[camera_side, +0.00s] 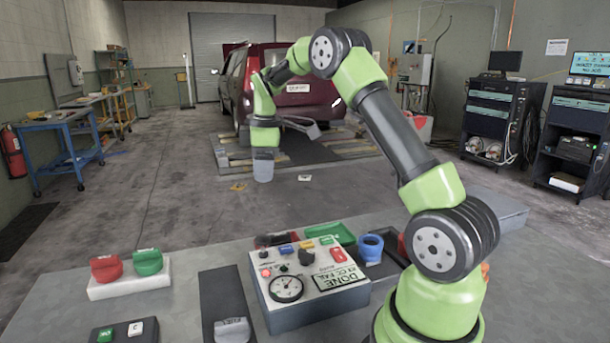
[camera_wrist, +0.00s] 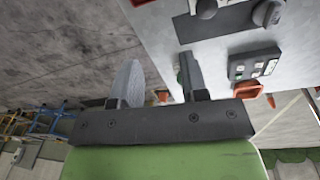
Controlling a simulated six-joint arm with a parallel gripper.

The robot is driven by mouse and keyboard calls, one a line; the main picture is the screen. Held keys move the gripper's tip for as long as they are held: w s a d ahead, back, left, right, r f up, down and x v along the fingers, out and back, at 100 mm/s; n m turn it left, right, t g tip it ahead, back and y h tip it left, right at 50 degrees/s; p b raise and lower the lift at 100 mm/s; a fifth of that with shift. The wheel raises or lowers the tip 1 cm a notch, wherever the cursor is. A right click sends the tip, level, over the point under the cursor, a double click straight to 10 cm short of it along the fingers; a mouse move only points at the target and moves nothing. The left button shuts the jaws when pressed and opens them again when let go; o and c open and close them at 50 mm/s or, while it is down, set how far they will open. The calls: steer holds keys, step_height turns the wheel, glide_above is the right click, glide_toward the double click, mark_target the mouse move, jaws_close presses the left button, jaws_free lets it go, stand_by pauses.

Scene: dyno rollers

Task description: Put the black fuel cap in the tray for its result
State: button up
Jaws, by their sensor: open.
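A black cap-like piece (camera_side: 306,257), which I take for the black fuel cap, sits on top of the white-faced tester box (camera_side: 318,300) in the side view. The tester's display (camera_side: 338,278) appears upside down and seems to read DONE and FAIL. A green tray (camera_side: 338,234) lies behind the tester, and a red tray edge (camera_side: 402,246) shows partly behind my arm. My gripper (camera_side: 263,172) hangs pointing down, well away from the tester and beyond the bench's far edge. In the wrist view my gripper (camera_wrist: 158,62) is open, with nothing between its fingers.
A white block (camera_side: 130,287) carries a red cap (camera_side: 106,268) and a green cap (camera_side: 148,262). A grey cap (camera_side: 232,330) lies on a dark strip (camera_side: 226,300). A blue cup-shaped piece (camera_side: 371,248) stands right of the tester. A button box (camera_side: 124,331) is front left.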

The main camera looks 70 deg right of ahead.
steer(key=s+a+r+m+t, duration=0.3)
steer(key=s+a+r+m, duration=0.3)
steer(key=a+r, duration=0.6)
steer(key=s+a+f+m+t+y, duration=0.1)
steer(key=s+a+m, duration=0.1)
steer(key=s+a, duration=0.2)
steer(key=s+a+f+m+t+y, duration=0.1)
steer(key=s+a, duration=0.4)
steer(key=s, duration=0.5)
steer(key=shift+s+a+f+m+t, duration=0.3)
steer(key=shift+s+m+t, duration=0.15)
steer(key=shift+m, duration=0.55)
steer(key=shift+d, duration=0.1)
